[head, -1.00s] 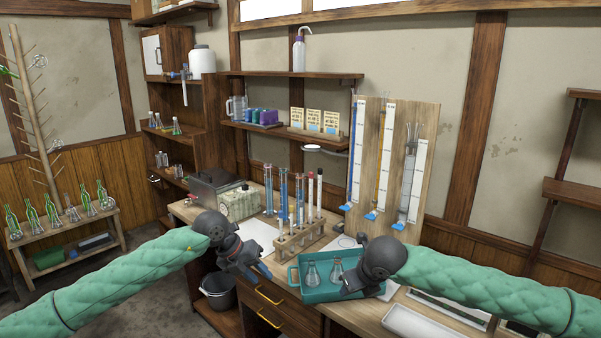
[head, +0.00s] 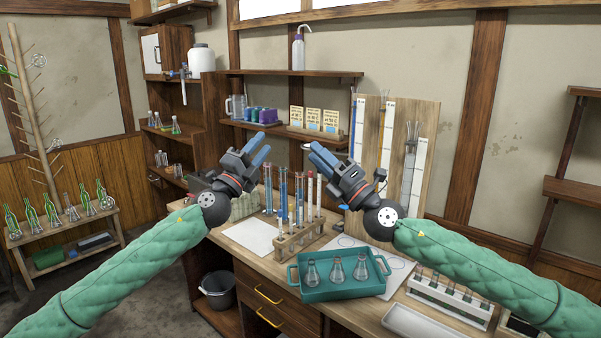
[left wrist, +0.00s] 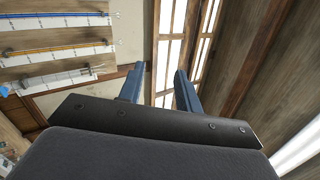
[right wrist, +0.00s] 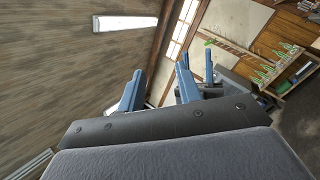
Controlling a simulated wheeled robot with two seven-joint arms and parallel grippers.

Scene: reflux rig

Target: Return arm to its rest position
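My left gripper (head: 261,150) is raised above the left part of the bench, fingers pointing up. Its two blue fingers are apart and empty in the left wrist view (left wrist: 158,88). My right gripper (head: 320,156) is also raised, above the back of the teal tray and in front of the burette board. Its fingers are apart with nothing between them in the right wrist view (right wrist: 160,88). The two grippers are close to each other but do not touch. Both arms still reach forward over the bench.
The teal tray (head: 344,291) holds three flasks. A wooden tube rack (head: 299,239) with tall tubes stands behind it to the left. The burette board (head: 369,135) and the wall shelf (head: 290,132) are close behind the grippers. A white rack (head: 450,301) stands at right.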

